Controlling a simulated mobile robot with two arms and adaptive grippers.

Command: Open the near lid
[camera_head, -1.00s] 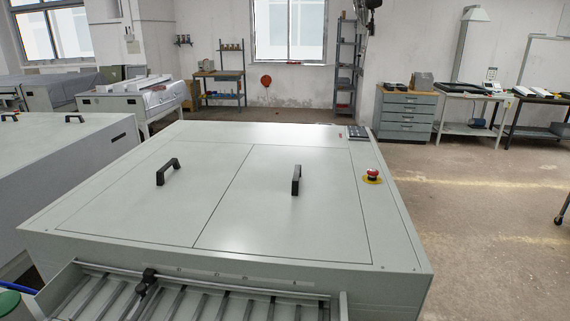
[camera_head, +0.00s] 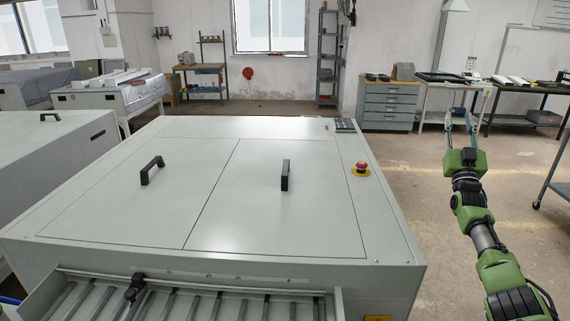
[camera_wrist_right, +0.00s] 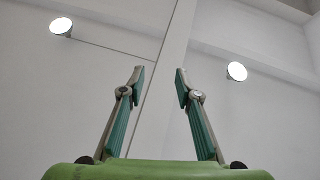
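The plate processor (camera_head: 250,128) fills the middle of the head view, with two flat lids side by side in its top. The right lid (camera_head: 268,205) has a black handle (camera_head: 286,174), and the left lid (camera_head: 110,210) has another black handle (camera_head: 152,170). Both lids lie shut. My right gripper (camera_head: 461,114) is raised to the right of the machine, pointing up and well away from the handles. In the right wrist view its fingers (camera_wrist_right: 160,74) are apart, with nothing between them. My left gripper is not in view.
A red emergency stop button (camera_head: 361,167) and a dark control panel (camera_head: 345,125) sit on the machine's right edge. A slatted tray (camera_head: 180,300) is at its front. Another grey machine (camera_head: 50,155) stands at the left. Open floor lies at the right.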

